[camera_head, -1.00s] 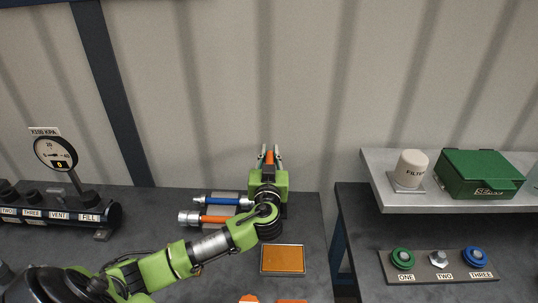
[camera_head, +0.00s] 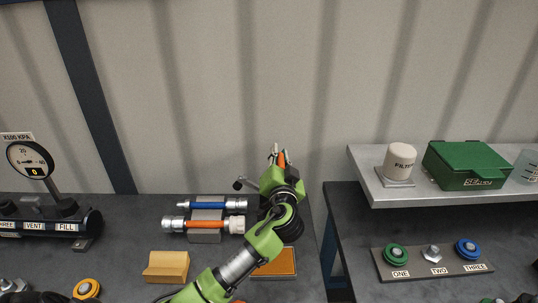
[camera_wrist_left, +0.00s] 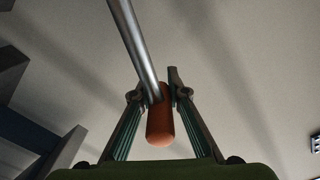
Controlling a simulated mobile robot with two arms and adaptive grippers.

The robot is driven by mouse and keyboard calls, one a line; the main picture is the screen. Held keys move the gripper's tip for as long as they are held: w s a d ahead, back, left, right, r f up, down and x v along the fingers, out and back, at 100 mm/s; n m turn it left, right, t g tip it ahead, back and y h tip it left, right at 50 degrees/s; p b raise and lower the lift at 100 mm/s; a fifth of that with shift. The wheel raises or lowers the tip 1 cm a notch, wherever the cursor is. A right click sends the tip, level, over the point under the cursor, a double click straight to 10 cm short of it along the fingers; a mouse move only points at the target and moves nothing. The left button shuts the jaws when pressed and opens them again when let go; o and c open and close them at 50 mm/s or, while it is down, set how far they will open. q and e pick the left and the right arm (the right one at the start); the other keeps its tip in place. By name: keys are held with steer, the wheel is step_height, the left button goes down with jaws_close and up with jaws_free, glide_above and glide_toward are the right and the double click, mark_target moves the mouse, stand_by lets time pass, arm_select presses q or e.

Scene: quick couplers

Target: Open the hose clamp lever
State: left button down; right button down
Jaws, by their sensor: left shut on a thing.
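My left gripper (camera_head: 279,153) is at the back of the middle table and leans slightly left. It is shut on the orange grip of a lever; the grip (camera_head: 283,158) shows as a small orange patch. In the left wrist view the rounded orange grip (camera_wrist_left: 160,124) lies between both fingers (camera_wrist_left: 160,95), with a silver rod (camera_wrist_left: 135,42) running up and left from it. The clamp's body is hidden behind my wrist and arm. My right gripper is not in view.
A blue hose coupler (camera_head: 213,205) and an orange one (camera_head: 205,224) lie left of my wrist. A dark knob on a rod (camera_head: 240,184) stands close left of the gripper. An orange pad (camera_head: 275,264) is partly under my arm. A grey shelf (camera_head: 365,182) stands right.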

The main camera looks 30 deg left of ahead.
arm_select(q)
steer(key=shift+w+d+f+m+b, duration=0.15)
steer(key=shift+w+d+f+m, duration=0.35)
steer(key=shift+d+m, duration=0.35)
steer(key=shift+w+d+f+m+b, duration=0.15)
steer(key=shift+w+d+f+m, duration=0.3)
steer(key=shift+m, duration=0.6)
steer(key=shift+s, duration=0.1)
steer(key=c, duration=1.9)
jaws_free()
steer(key=v, duration=1.2)
steer(key=shift+d+f, duration=0.1)
